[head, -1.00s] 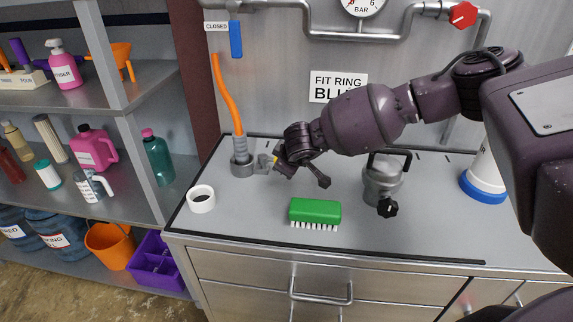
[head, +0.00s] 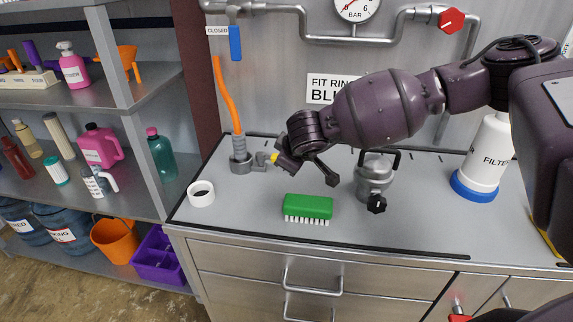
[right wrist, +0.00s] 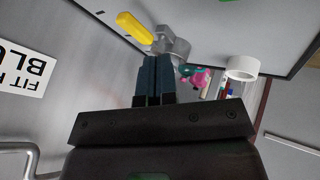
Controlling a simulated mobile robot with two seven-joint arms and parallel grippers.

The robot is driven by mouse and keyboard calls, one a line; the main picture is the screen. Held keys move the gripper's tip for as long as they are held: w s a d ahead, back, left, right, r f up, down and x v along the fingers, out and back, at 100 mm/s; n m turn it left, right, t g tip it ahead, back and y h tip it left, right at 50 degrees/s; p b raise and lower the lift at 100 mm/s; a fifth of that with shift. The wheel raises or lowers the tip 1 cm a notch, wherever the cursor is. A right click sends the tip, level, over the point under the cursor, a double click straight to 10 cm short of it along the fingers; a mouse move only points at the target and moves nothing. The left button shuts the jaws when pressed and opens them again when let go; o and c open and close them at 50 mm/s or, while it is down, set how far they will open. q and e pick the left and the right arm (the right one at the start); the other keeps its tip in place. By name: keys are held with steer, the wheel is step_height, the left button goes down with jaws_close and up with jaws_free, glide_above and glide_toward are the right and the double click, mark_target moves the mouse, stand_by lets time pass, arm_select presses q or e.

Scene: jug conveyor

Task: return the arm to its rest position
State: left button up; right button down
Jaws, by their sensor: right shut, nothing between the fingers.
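My right arm (head: 385,108) is dark purple and comes in from the right, stretched across the counter. Its right gripper (right wrist: 155,68) is shut and empty in the right wrist view, with the dark blue fingers together. The fingers point toward a grey fitting (right wrist: 172,42) with a yellow lever (right wrist: 134,27); I cannot tell whether they touch it. In the head view the fingertips are hard to make out, and the grey fitting (head: 262,159) sits just left of the arm's end. My left gripper is not in view.
The counter holds a hose fitting with an orange hose (head: 227,92), a white ring (head: 201,193), a green brush (head: 308,206), a grey lidded pot (head: 373,180) and a white filter (head: 484,160). A shelf (head: 130,188) stands left. The counter's front middle is clear.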

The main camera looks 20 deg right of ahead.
steer(key=shift+s+r, duration=0.45)
steer(key=shift+r, duration=0.1)
